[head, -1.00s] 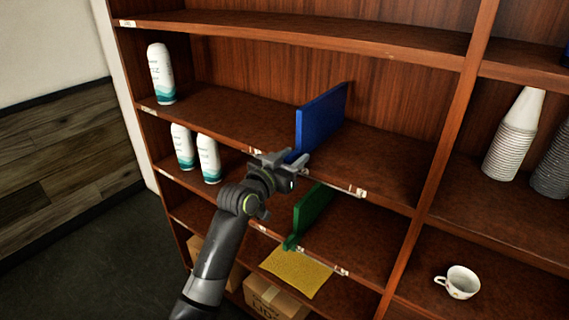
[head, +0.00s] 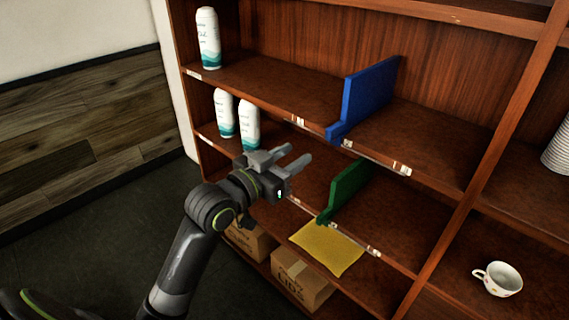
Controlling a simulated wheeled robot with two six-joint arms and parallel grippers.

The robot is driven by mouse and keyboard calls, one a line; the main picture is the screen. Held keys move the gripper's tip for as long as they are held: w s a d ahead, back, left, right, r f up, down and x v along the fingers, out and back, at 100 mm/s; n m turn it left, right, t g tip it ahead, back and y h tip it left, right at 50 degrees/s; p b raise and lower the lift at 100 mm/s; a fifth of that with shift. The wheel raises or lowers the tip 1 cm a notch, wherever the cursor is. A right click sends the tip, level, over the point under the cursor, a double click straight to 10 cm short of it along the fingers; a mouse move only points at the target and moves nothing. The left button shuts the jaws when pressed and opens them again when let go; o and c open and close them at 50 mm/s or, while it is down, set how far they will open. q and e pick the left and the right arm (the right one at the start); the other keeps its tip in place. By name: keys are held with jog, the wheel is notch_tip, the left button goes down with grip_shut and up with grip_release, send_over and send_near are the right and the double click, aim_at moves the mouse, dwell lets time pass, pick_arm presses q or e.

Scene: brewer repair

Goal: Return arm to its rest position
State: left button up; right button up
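My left gripper (head: 291,161) is in the middle of the head view, in front of the shelf unit. Its two fingers are spread apart with nothing between them. My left arm comes up from the lower left. The gripper is in front of the shelf with the white bottles and does not appear to touch anything. My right gripper is not in view.
A wooden shelf unit (head: 290,95) holds white bottles (head: 208,38), a blue divider (head: 368,95), a green divider (head: 345,190), a yellow sponge-like sheet (head: 327,249), cardboard boxes (head: 301,280), a white cup (head: 498,279) and stacked cups (head: 560,150). Open dark floor (head: 110,225) lies at left.

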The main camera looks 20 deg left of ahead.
pick_arm(q)
jog(key=shift+v, duration=0.85)
jog(key=w+a+f+n+g+y, duration=0.2)
jog(key=a+f, duration=0.2)
jog(key=f, duration=0.7)
jog(key=w+a+f+n+g+y, duration=0.2)
jog(key=a+f+y, duration=0.1)
jog(key=f, duration=0.8)
jog(key=s+a+f+g+y, duration=0.1)
jog(key=s+a+f, duration=0.15)
jog(key=f, duration=0.55)
jog(key=s+a+f+n+g, duration=0.15)
jog(key=s+f, duration=0.25)
jog(key=f, duration=0.4)
jog(key=s+a+f+m+g+y, duration=0.1)
jog(key=s+f+g, duration=0.15)
jog(key=f, duration=0.55)
jog(key=s+f+g, duration=0.3)
jog(key=s+f, duration=1.4)
jog(key=s, duration=0.2)
jog(key=s+d+f+g, duration=0.1)
jog(key=s+f+g, duration=0.1)
jog(key=s, duration=0.8)
jog(key=s+d+f+g, duration=0.1)
jog(key=s+f, duration=0.3)
jog(key=s, duration=0.6)
jog(key=shift+s+d+f+g, duration=0.25)
jog(key=shift+s+f+g, duration=0.05)
jog(key=shift+f+g, duration=0.1)
